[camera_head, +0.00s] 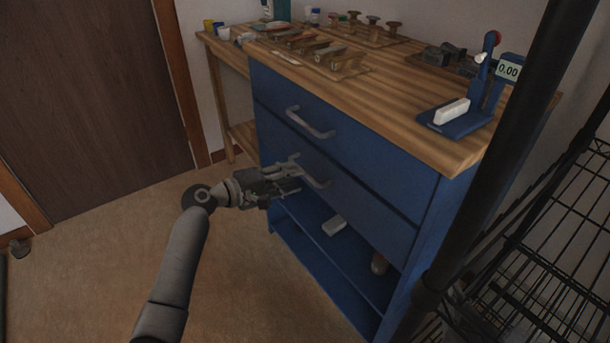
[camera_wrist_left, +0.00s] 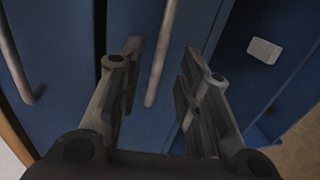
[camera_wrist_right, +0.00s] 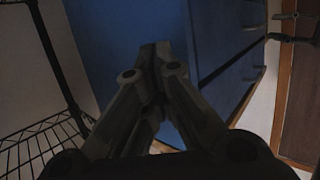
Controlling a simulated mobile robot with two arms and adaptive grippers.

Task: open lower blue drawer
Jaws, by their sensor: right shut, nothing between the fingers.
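The lower blue drawer (camera_head: 362,208) is in the blue cabinet, below the upper drawer, and looks shut. Its grey bar handle (camera_head: 313,172) sticks out from the front. My left gripper (camera_head: 292,182) is at this handle. In the left wrist view the handle bar (camera_wrist_left: 160,55) runs between the two spread fingers of the left gripper (camera_wrist_left: 160,75); I cannot tell whether they touch it. My right gripper (camera_wrist_right: 155,60) is shut and empty, in front of the cabinet's blue side (camera_wrist_right: 110,45). The right gripper is out of the head view.
The upper drawer's handle (camera_head: 310,122) is just above. An open shelf below holds a white block (camera_head: 334,225). Tools and a scale (camera_head: 465,120) stand on the wooden top. A black wire rack (camera_head: 560,230) is close on the right.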

